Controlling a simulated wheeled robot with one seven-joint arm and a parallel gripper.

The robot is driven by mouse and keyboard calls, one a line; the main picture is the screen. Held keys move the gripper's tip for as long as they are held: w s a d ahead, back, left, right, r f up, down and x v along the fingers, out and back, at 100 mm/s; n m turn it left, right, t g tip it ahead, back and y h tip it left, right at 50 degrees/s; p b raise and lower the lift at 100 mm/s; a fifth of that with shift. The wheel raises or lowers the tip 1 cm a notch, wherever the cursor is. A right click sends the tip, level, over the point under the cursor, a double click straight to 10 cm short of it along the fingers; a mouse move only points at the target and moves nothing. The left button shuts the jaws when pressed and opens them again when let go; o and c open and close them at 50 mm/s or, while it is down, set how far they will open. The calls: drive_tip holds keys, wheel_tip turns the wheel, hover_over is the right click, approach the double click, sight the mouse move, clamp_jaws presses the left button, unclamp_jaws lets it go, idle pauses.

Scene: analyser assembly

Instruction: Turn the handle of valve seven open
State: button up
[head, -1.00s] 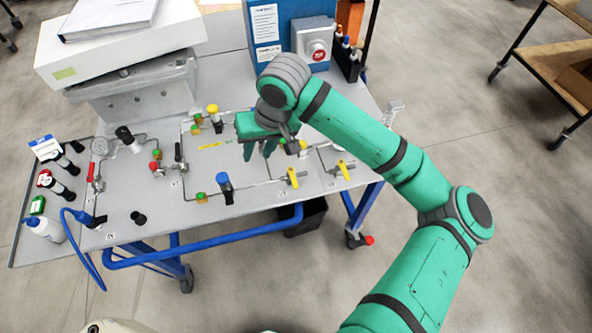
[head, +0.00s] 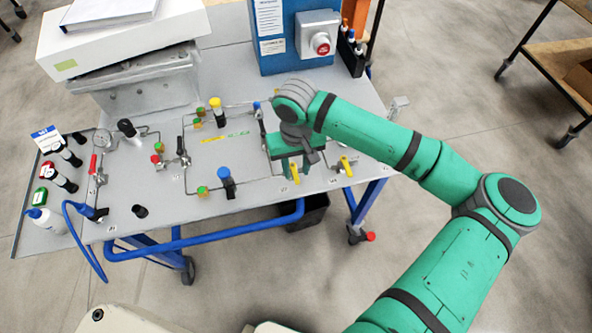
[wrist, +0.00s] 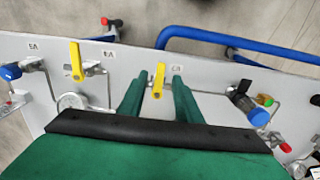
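The yellow handle of valve seven (head: 295,174) is on the grey panel, near its front edge. It also shows in the wrist view (wrist: 158,80), beside a small label that appears upside down. It seems to lie crosswise to its pipe. My gripper (head: 293,168) points down over this valve. In the wrist view, its two green fingers (wrist: 159,84) are apart, one on each side of the handle, with visible gaps. I cannot tell whether either finger touches it. The valve body is partly hidden by the gripper.
A second yellow handle (head: 346,166) stands just right of my gripper. A blue-capped part (head: 226,182) is to its left. A blue box with a red button (head: 321,43) stands behind. A blue rail (head: 205,235) runs below the panel's front edge.

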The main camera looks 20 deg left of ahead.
drive_tip(key=shift+f, duration=1.1)
clamp_jaws()
